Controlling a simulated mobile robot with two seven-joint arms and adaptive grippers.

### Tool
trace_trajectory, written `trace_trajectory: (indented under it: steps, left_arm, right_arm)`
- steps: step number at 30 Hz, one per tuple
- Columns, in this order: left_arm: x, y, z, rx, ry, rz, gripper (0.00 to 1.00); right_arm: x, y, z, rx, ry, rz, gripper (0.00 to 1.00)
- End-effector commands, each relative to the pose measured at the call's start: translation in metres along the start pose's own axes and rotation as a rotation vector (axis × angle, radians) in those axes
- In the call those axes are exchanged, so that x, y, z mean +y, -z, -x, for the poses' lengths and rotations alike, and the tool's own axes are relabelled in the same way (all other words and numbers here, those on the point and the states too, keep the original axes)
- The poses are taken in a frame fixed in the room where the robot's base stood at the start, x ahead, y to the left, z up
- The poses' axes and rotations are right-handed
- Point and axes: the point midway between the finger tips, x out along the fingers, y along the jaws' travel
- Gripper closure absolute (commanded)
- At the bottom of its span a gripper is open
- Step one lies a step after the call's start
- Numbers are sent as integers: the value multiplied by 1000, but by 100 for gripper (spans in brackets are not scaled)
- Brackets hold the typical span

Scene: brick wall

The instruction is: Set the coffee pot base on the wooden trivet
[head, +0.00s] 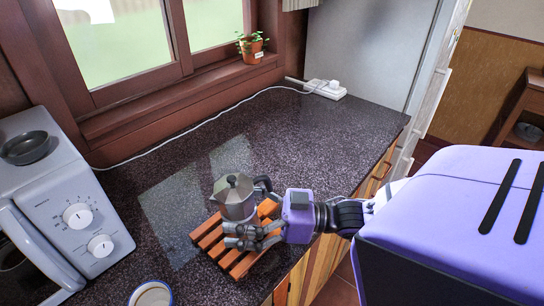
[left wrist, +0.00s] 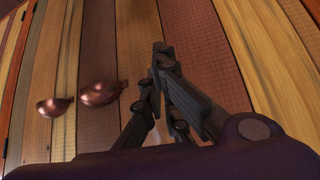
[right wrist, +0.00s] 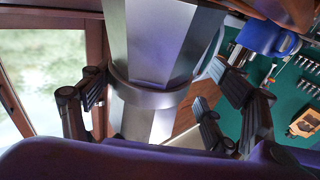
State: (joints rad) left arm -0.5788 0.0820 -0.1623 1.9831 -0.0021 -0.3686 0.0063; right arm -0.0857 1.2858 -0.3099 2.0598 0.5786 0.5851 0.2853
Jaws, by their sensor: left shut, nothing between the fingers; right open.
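The metal coffee pot (head: 235,193) appears upright over the wooden slatted trivet (head: 207,236) on the dark counter. My right gripper (head: 243,236) reaches in from the right at the pot's lower part and hides its base, so I cannot tell whether the base touches the slats. In the right wrist view the pot (right wrist: 150,45) stands between the spread fingers of the open right gripper (right wrist: 160,105). My left gripper (left wrist: 158,75) shows only in the left wrist view, shut and empty, in front of wooden cabinet fronts.
A white microwave (head: 75,215) with a dark bowl (head: 25,148) on top stands at the left. A cup (head: 151,293) is at the near edge of view. A potted plant (head: 251,47) sits on the sill and a power strip (head: 325,89) at the back. The counter behind the pot is clear.

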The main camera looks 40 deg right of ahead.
Motion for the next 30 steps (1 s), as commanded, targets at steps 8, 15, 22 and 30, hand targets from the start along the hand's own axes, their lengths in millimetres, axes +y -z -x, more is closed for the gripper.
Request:
trace_trajectory:
  steps: [8,15,22,30]
  left_arm:
    - [0,-4,0,-5,0,2,100]
    - [0,-1,0,-2,1,2,100]
    - [0,0,0,0,1,2,100]
    - [0,0,0,0,1,2,100]
  right_arm:
    - [-2,-20,69,-55,-18,-13,19]
    - [-2,-7,98,-32,-12,4,19]
    - [-2,-2,105,-23,-9,10,19]
    - [-2,-1,104,-20,-8,11,19]
